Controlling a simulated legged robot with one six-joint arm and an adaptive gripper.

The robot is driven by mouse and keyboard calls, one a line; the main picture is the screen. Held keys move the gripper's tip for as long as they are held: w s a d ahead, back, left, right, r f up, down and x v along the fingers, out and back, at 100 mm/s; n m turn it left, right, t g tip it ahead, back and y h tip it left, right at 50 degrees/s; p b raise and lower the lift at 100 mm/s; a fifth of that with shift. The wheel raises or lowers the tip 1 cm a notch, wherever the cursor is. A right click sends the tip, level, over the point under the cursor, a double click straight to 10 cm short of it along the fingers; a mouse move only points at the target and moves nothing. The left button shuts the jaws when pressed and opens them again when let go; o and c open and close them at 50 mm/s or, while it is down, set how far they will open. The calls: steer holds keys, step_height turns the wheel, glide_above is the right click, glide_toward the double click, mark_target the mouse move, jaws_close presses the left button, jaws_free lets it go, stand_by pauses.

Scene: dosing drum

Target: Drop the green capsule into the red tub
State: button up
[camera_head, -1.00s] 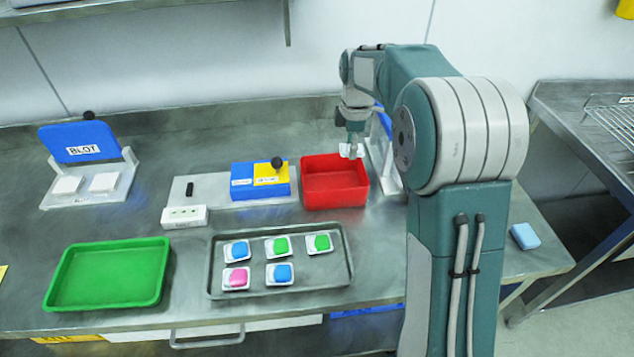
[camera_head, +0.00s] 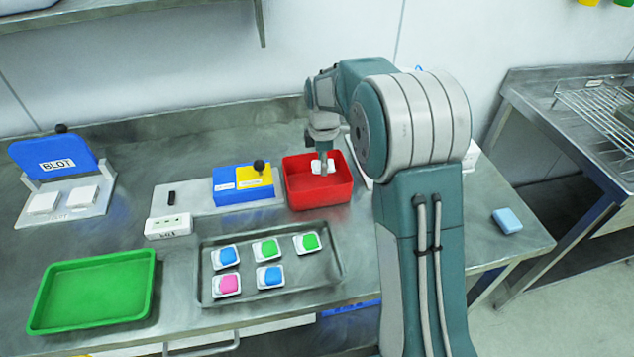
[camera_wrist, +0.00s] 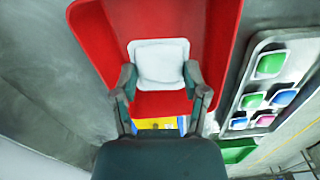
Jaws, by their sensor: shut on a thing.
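My gripper (camera_head: 322,172) is shut on a white square-faced piece (camera_wrist: 160,62). No green shows on it, so I cannot tell if it is the green capsule seen from its white side. The red tub (camera_head: 322,199) is below the gripper, and its red walls surround the piece in the wrist view (camera_wrist: 95,32). How far the piece is above the tub floor is hard to tell. Two green capsules, one in the middle (camera_head: 267,249) and one at the right (camera_head: 308,242), sit in white holders on the grey tray (camera_head: 322,268).
The grey tray also holds blue and pink capsules. Left of the tub stands a blue-and-yellow box (camera_head: 243,190) with a black knob. A green tray (camera_head: 92,318) is at front left, and a blue BLOT press (camera_head: 52,152) behind it. A light-blue block (camera_head: 507,221) lies at right.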

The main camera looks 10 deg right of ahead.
steer(key=shift+a, duration=0.1)
steer(key=shift+o, duration=1.1)
steer(key=o, duration=0.5)
steer(key=shift+d, duration=0.3)
steer(key=shift+a, duration=0.1)
steer(key=shift+r, duration=5.95)
